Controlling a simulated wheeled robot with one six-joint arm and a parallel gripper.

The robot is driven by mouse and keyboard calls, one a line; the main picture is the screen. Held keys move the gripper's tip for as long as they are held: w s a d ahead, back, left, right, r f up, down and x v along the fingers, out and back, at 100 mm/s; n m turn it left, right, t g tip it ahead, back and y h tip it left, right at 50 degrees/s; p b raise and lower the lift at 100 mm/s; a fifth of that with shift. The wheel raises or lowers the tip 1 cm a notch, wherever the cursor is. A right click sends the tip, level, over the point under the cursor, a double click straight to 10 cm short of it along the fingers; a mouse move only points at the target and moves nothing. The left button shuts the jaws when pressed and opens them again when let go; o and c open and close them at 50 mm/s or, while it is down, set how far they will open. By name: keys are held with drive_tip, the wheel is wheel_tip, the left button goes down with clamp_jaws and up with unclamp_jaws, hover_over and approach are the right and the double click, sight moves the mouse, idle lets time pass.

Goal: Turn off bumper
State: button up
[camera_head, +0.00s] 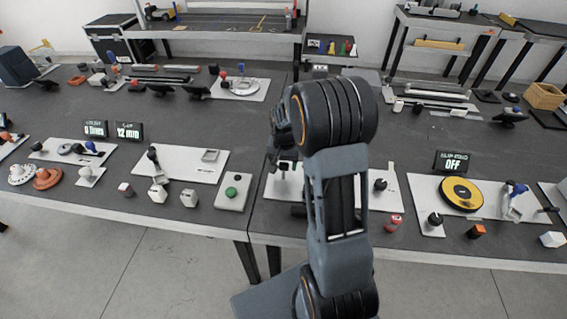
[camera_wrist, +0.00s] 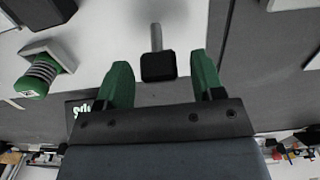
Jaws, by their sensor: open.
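In the wrist view, my gripper (camera_wrist: 160,65) is open, with one green finger on each side of a black square knob (camera_wrist: 158,66). The knob is on a grey rod above a white panel (camera_wrist: 115,35). The fingers look apart from it, and the depth gap is unclear. In the head view, the white panel (camera_head: 395,203) is partly behind my arm, which hides much of the spot. A small display (camera_wrist: 82,108) with partly hidden lettering is behind the left finger. No part is clearly labelled bumper.
A striped green-ended device (camera_wrist: 42,75) stands left of the fingers in the wrist view. In the head view, a white box with a green button (camera_head: 231,192) is left of my arm. A yellow disc (camera_head: 461,194) and an OFF display (camera_head: 452,162) are at right.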

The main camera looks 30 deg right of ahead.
drive_tip(key=c, duration=0.9)
drive_tip(key=shift+c, duration=0.2)
